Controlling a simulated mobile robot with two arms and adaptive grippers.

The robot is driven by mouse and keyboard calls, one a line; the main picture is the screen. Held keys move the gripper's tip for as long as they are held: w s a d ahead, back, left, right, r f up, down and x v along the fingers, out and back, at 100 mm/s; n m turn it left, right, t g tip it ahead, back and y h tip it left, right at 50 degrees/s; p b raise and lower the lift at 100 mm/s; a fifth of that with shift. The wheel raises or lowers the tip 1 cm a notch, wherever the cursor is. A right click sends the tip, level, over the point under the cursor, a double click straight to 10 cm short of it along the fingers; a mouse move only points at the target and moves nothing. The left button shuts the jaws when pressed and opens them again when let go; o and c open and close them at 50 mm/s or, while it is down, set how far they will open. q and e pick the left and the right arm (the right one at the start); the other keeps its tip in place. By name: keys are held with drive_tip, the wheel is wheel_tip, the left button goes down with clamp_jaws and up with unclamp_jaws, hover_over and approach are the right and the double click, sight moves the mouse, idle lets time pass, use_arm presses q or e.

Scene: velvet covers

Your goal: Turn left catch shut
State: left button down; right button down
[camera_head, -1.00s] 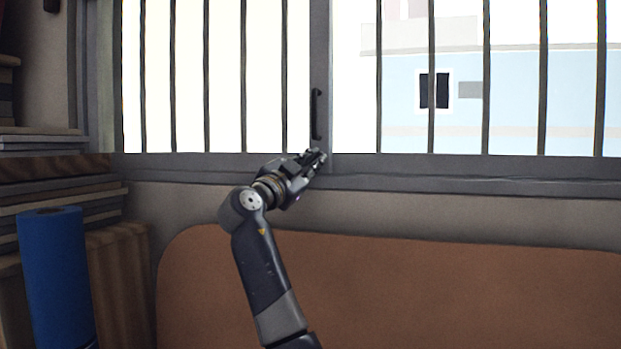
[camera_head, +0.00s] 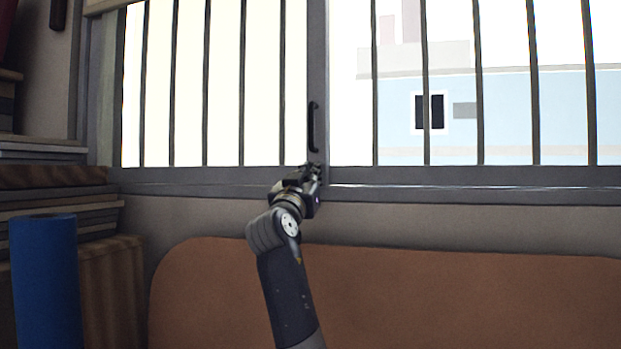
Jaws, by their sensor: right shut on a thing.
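My right gripper (camera_head: 316,170) reaches up from below to the foot of the window's middle upright (camera_head: 318,70). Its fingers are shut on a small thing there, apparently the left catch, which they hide. I cannot see which way the catch is turned. A dark upright handle (camera_head: 313,127) sits on the middle upright just above the fingertips, apart from them. My left gripper is not in view.
Dark vertical bars (camera_head: 242,90) cross the window. A brown padded backrest (camera_head: 430,300) stands below the sill. A blue cylinder (camera_head: 45,285) and stacked boards (camera_head: 60,180) stand at the left.

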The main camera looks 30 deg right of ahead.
drive_tip(key=shift+w+f, duration=0.1)
drive_tip(key=shift+f, duration=0.2)
drive_tip(key=c, duration=1.8)
unclamp_jaws()
drive_tip(key=shift+o, duration=0.6)
drive_tip(key=shift+r, duration=0.15)
drive_tip(key=shift+s+a, duration=0.1)
drive_tip(key=shift+s, duration=0.1)
drive_tip(key=v, duration=1.2)
